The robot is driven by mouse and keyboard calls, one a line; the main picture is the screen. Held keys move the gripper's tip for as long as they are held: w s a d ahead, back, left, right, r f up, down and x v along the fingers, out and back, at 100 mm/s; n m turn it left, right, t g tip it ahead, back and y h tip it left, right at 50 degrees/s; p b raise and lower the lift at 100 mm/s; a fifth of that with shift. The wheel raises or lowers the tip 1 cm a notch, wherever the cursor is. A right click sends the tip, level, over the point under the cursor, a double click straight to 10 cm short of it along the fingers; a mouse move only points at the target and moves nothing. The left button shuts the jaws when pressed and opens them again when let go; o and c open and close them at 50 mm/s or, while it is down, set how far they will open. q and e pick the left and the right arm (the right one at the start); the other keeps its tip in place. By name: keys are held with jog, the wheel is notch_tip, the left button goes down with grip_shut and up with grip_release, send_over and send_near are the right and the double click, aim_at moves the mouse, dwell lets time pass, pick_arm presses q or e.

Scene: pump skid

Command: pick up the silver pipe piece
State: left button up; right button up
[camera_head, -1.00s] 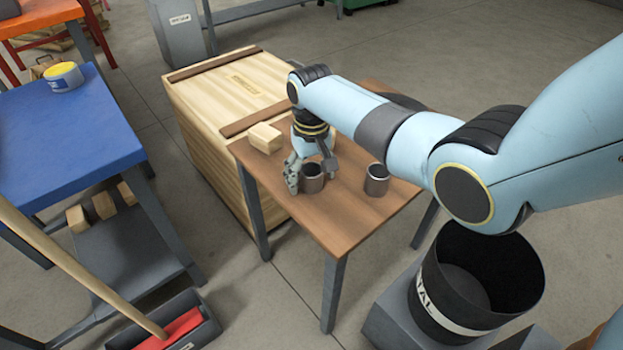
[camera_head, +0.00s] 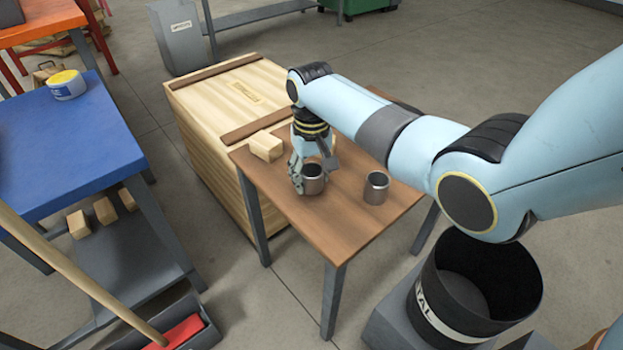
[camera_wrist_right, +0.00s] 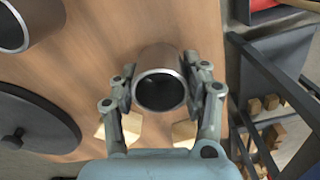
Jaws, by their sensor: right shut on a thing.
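One silver pipe piece (camera_head: 313,181), a short hollow cylinder, stands near the left front edge of the brown table (camera_head: 345,235). My right gripper (camera_head: 312,175) is shut on it from above. In the right wrist view the fingers (camera_wrist_right: 162,92) press on both sides of this pipe piece (camera_wrist_right: 160,58), whose dark open end faces the camera. A second silver pipe piece (camera_head: 376,188) stands on the table to the right; it also shows in the right wrist view (camera_wrist_right: 15,25), apart from the gripper. My left gripper is not in view.
A wooden block (camera_head: 266,146) lies on the table behind the gripper. A large wooden crate (camera_head: 205,100) stands against the table's left side. A black bin (camera_head: 425,310) with white lettering is at the lower right. A blue bench (camera_head: 60,150) is at left.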

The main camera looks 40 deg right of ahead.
notch_tip(320, 180, up, 2)
jog(key=shift+w+d+r+p, duration=0.1)
jog(key=shift+w+r+p, duration=0.05)
jog(key=shift+r+p, duration=0.15)
jog(key=w+d+r, duration=0.2)
jog(key=w+d+r+b, duration=0.1)
jog(key=w+d+r, duration=0.1)
jog(key=w+d, duration=0.1)
jog(key=w+d+r, duration=0.2)
jog(key=w+d, duration=0.1)
jog(key=shift+w+b, duration=0.1)
jog(key=shift+b, duration=0.25)
